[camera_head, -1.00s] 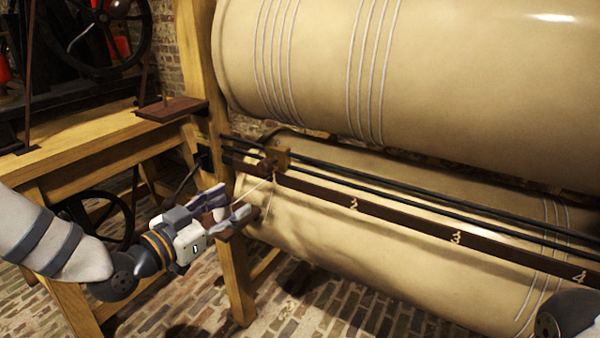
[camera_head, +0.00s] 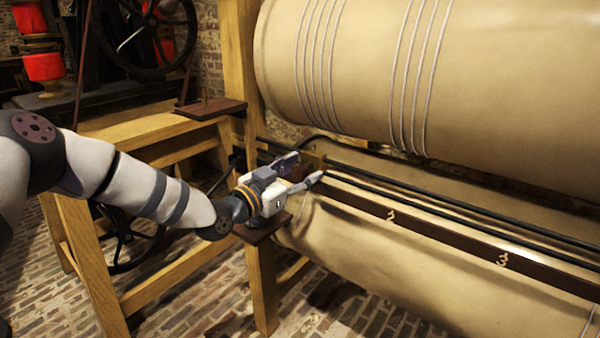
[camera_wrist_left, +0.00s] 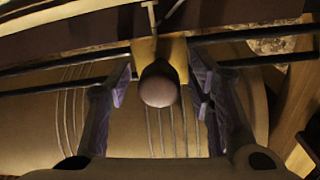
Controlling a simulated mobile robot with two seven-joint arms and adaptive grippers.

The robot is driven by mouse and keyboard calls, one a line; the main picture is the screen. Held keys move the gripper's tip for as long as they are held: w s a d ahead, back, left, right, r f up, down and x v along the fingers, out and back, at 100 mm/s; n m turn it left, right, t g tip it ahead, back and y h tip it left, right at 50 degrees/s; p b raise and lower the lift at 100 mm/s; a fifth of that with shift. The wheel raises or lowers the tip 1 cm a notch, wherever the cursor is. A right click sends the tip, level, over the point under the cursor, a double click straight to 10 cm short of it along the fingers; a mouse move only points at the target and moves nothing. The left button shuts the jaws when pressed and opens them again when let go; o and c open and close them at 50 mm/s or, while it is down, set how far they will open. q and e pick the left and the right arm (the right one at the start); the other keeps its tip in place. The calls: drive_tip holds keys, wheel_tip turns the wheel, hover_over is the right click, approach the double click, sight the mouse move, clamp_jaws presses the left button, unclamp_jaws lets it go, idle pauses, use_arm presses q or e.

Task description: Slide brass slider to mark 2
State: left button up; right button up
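The brass slider (camera_head: 317,161) sits on dark rods at the left end of the scale rail, mostly hidden behind my left gripper (camera_head: 302,170). In the left wrist view, the slider (camera_wrist_left: 178,54) has a round brown knob (camera_wrist_left: 158,90) facing the camera. My left fingers stand open on either side of the knob, with visible gaps. The dark scale rail (camera_head: 440,237) carries pale numerals. Mark 2 (camera_head: 391,215) is to the right of the slider, and mark 3 (camera_head: 502,260) is farther right. My right gripper is out of view.
A large tan roller (camera_head: 480,80) hangs above the rail, and another (camera_head: 360,245) lies below it. A wooden post (camera_head: 262,285) and a small brown ledge (camera_head: 262,228) are close to my left gripper. The rail right of the slider looks clear.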

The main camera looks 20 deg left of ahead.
use_arm(q)
clamp_jaws()
drive_tip(key=shift+s+d, duration=0.2)
drive_tip(key=shift+d, duration=0.2)
drive_tip(key=s+d+p, duration=0.2)
drive_tip(key=s+d, duration=0.1)
drive_tip(key=d, duration=0.6)
drive_tip(key=s+d+p, duration=0.2)
drive_tip(key=s+d, duration=0.1)
drive_tip(key=d, duration=0.6)
drive_tip(key=shift+s, duration=0.3)
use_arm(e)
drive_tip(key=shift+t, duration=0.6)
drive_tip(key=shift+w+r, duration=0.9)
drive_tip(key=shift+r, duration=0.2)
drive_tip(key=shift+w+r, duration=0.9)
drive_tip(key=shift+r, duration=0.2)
use_arm(q)
drive_tip(key=shift+f, duration=0.1)
drive_tip(key=shift+o, duration=0.6)
unclamp_jaws()
